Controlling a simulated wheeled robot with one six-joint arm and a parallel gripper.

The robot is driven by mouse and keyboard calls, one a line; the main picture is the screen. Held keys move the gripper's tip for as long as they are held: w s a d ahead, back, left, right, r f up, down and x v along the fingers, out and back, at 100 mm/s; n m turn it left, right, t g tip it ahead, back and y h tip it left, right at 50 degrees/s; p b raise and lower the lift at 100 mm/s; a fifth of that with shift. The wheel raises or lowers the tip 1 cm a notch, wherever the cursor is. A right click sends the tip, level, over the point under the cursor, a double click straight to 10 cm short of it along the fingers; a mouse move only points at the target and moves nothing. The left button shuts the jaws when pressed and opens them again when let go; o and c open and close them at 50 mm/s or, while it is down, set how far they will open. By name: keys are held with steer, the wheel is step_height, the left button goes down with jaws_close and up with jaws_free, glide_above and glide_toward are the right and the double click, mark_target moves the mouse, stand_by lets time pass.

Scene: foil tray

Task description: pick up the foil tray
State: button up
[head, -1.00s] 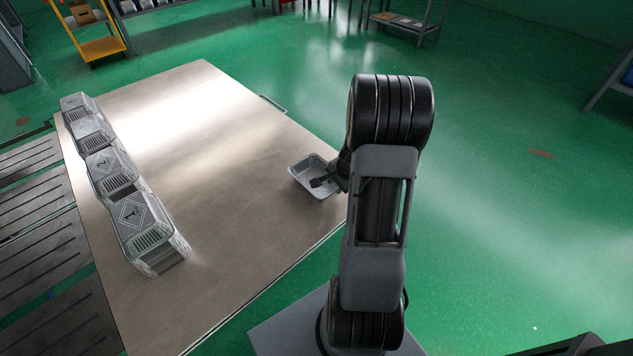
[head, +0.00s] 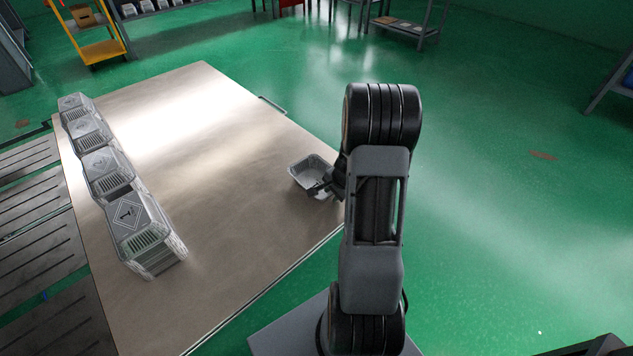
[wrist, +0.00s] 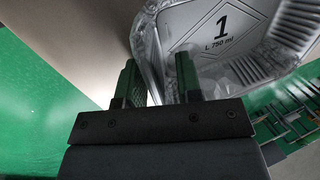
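The foil tray (head: 300,177) is an open, shallow silver tray on the right part of the table in the head view. In the wrist view the foil tray (wrist: 268,50) is close up, with a diamond mark, "1" and "L 750 ml" on its foil. My gripper (head: 321,187) is at the tray's near right edge. In the wrist view my gripper (wrist: 158,75) has a gap between its fingers, with part of the tray's edge showing in it. The right finger overlaps the foil. Contact cannot be told.
A row of stacked foil containers (head: 140,228) stands along the left side of the table (head: 215,215). The middle of the table is clear. A yellow cart (head: 103,49) and a grey shelf (head: 412,28) stand farther back on the green floor.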

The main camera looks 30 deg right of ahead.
steer(key=shift+f, duration=0.15)
steer(key=shift+c, duration=0.3)
jaws_close()
